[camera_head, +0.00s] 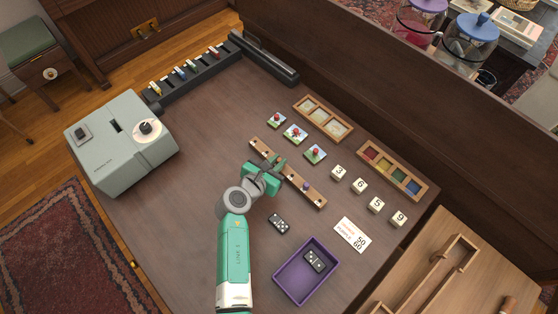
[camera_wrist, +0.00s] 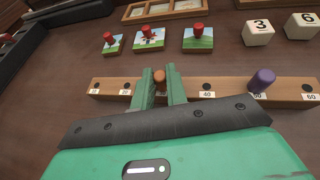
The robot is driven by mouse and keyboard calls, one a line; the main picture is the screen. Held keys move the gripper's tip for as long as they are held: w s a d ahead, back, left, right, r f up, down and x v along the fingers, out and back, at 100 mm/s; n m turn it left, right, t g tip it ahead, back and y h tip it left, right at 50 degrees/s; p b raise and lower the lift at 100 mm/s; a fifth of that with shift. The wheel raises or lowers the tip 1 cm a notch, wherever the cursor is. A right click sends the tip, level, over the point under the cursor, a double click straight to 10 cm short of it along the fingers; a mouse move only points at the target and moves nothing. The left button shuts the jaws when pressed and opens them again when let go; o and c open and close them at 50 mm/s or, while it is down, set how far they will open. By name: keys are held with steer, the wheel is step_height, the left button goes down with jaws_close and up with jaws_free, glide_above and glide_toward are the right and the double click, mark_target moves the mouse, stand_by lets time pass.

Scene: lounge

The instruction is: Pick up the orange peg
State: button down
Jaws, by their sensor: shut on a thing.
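The orange peg (camera_wrist: 159,76) stands between the two fingertips of my gripper (camera_wrist: 160,84) in the wrist view. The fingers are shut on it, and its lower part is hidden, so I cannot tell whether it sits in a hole. The wooden peg board (camera_wrist: 113,84) lies around the fingertips, with labels 10, 20, 40, 50 and 60 visible. The fingers cover the spot between 20 and 40. A purple peg (camera_wrist: 262,80) stands tilted at the 50 label. In the head view, my gripper (camera_head: 275,167) is over the board (camera_head: 316,198), with the purple peg (camera_head: 305,187) to its right.
Picture tiles with red knobs (camera_head: 295,133) and a wooden tray (camera_head: 323,119) lie behind the board. Number cubes (camera_head: 360,185) stand to the right. A domino (camera_head: 278,223), a purple bin (camera_head: 277,270) and a printed card (camera_head: 350,235) are nearer. The table's left middle is clear.

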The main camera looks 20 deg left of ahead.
step_height(320, 180, up, 4)
steer(key=p, duration=0.2)
steer(key=shift+f+p, duration=0.1)
steer(key=shift+p, duration=0.2)
steer(key=s+d+p, duration=0.1)
steer(key=s, duration=0.4)
steer(key=s+d+p, duration=0.2)
steer(key=s, duration=0.3)
steer(key=s+d+r+p, duration=0.1)
steer(key=s, duration=0.4)
steer(key=shift+s+d+r, duration=0.1)
steer(key=shift+s+d, duration=0.1)
steer(key=shift+d, duration=0.05)
